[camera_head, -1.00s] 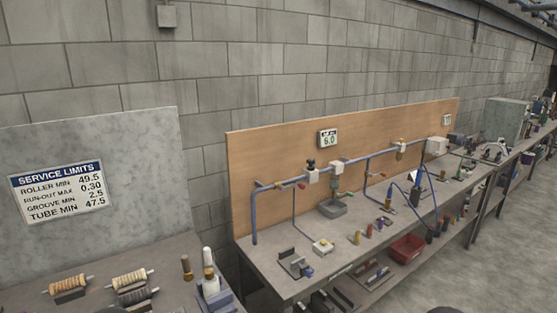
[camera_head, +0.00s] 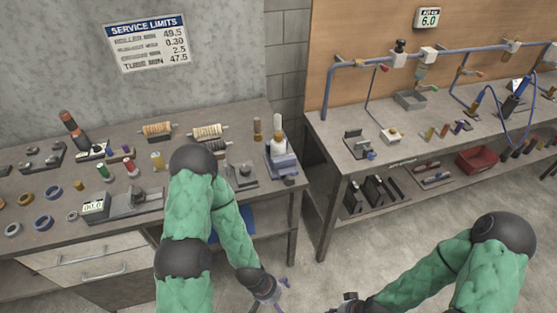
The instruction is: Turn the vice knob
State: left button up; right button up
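Which item is the vice is hard to tell at this size. A small grey clamp-like fixture (camera_head: 356,142) with a blue round part (camera_head: 371,155) at its front sits on the right bench's near left corner. A blue-grey block device (camera_head: 282,163) with a white-topped piece stands at the left bench's right end. My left gripper (camera_head: 270,293) hangs low in front of the left bench, below that block and apart from it. My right gripper (camera_head: 348,302) is at the bottom edge, over the floor, partly cut off. Both look empty, but their fingers are too small to read.
The left bench (camera_head: 60,240) holds rollers, rings, a gauge and several small parts. A gap separates the benches. The floor (camera_head: 420,220) before the right bench is clear.

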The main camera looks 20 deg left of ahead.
aim_at(290, 181)
jog(key=u, duration=0.95)
jog(key=i+l+u, duration=0.1)
jog(key=l+u, duration=0.85)
jog(key=l, duration=0.15)
jog(key=k+l+u, duration=0.1)
jog(key=l+u, duration=0.35)
jog(key=k+l+u, duration=0.2)
jog(key=l+u, duration=0.25)
jog(key=l, duration=0.15)
